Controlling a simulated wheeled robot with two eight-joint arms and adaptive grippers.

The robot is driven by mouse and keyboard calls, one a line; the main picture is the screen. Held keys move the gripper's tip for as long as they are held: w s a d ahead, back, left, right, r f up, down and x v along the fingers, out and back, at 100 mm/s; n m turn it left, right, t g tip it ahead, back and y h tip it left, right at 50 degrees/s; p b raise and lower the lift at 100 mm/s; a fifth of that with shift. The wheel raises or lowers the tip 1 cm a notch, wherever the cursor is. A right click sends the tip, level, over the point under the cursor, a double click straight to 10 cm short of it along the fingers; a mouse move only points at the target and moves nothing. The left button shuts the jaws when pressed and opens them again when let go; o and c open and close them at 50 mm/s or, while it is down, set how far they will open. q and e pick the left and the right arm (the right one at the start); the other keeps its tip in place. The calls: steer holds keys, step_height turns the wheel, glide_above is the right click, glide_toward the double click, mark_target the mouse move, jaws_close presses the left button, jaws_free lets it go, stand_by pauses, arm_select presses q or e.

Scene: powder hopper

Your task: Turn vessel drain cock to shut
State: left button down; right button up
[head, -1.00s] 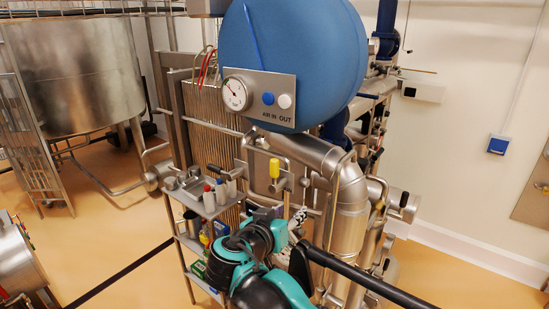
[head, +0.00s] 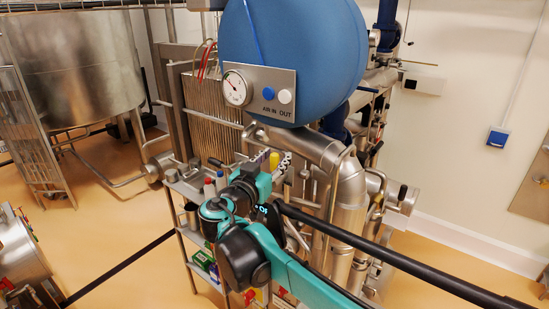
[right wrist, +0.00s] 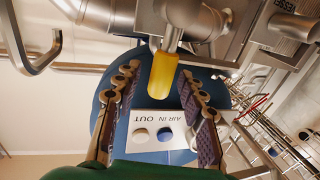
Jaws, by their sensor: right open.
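The drain cock has a yellow handle (head: 274,160), which shows in the head view below the blue vessel (head: 292,55). In the right wrist view the yellow handle (right wrist: 163,76) hangs from a steel stem and pipe fitting. My right gripper (right wrist: 157,82) is open, with one finger on each side of the handle and a visible gap on both sides. In the head view the right gripper (head: 273,168) reaches up to the handle and partly hides the fitting. A plate partly reading "VESSEL" (right wrist: 288,10) shows at the wrist view's upper right. My left gripper is not in view.
A gauge panel (head: 260,91) with blue and white buttons sits on the vessel. A steel shelf cart (head: 186,192) with bottles stands left of my right arm. Steel pipes (head: 349,190) crowd the right side. Open floor (head: 120,235) lies at left.

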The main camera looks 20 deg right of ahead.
steer(key=shift+c, duration=0.4)
jaws_close()
steer(key=w+n, duration=0.1)
steer(key=w+a+n, duration=0.1)
steer(key=n, duration=0.1)
steer(key=shift+a+f+n+g, duration=0.2)
steer(key=shift+a+n+g, duration=0.1)
steer(key=shift+g, duration=0.1)
steer(key=w+a+f+n+g, duration=0.1)
steer(key=n, duration=0.2)
steer(key=w+a+f+n+g+b, duration=0.1)
steer(key=f+n, duration=0.1)
steer(key=n, duration=0.1)
steer(key=w+f+n+b, duration=0.1)
steer(key=f+n, duration=0.1)
steer(key=n, duration=0.1)
steer(key=shift+w+a+g, duration=0.25)
steer(key=shift+a+g, duration=0.15)
step_height(320, 180, down, 2)
steer(key=n+g+b, duration=0.1)
steer(key=n, duration=0.2)
steer(key=shift+w+h+b, duration=0.1)
steer(key=shift+h+b, duration=0.2)
steer(key=shift+h, duration=0.1)
steer(key=shift+f+n, duration=0.4)
